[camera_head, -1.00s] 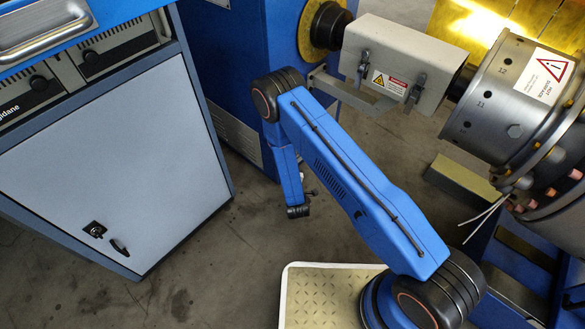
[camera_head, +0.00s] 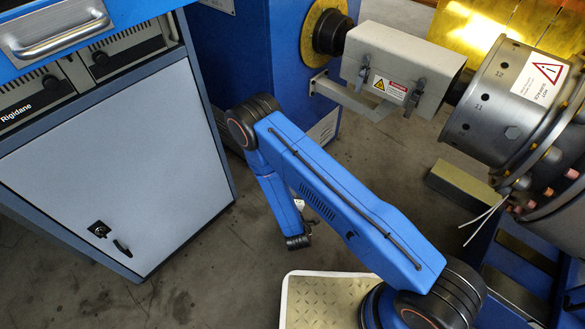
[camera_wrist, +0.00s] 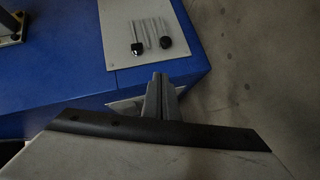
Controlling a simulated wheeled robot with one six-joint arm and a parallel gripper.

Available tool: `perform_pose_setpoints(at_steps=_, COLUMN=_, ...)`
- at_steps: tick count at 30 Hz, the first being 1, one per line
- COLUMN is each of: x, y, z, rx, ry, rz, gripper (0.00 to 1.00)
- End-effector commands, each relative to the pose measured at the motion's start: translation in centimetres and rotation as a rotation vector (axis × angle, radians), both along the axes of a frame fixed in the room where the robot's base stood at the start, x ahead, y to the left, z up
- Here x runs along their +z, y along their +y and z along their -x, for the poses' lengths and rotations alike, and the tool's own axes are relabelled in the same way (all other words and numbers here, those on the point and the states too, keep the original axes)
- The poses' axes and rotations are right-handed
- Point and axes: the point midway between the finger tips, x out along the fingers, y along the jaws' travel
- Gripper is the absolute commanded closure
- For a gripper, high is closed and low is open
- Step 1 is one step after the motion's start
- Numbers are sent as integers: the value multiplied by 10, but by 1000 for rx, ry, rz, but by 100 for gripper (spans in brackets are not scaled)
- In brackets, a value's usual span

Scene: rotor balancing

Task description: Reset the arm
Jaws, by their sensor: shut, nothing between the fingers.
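My gripper shows in the wrist view (camera_wrist: 160,82), its two grey fingers together and empty. In the head view my blue arm is bent, with its elbow high at the left of the machine and its forearm hanging down. The fingers are mostly hidden there behind the arm. In the wrist view the fingertips appear just below the edge of a blue surface (camera_wrist: 60,75); I cannot tell the gap between them.
A cabinet (camera_head: 110,165) stands at left. The rotor (camera_head: 510,100) with its warning label and a grey guard box (camera_head: 400,60) are at upper right. A tread-plate platform (camera_head: 325,300) is below. In the wrist view a pale plate (camera_wrist: 120,35) bears small dark-ended parts.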

Motion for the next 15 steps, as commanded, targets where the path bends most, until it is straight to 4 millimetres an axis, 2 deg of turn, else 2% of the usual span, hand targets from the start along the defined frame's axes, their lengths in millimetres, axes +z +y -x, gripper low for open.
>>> perform_pose_setpoints(at_steps=8, x=2, y=0, z=-1, rx=-3, ry=2, rz=-5, gripper=100)
perform_pose_setpoints(at_steps=11, x=10, y=0, z=-8, rx=-18, ry=20, rz=-29, gripper=100)
perform_pose_setpoints(at_steps=15, x=33, y=2, z=-29, rx=-55, ry=70, rz=-97, gripper=100)
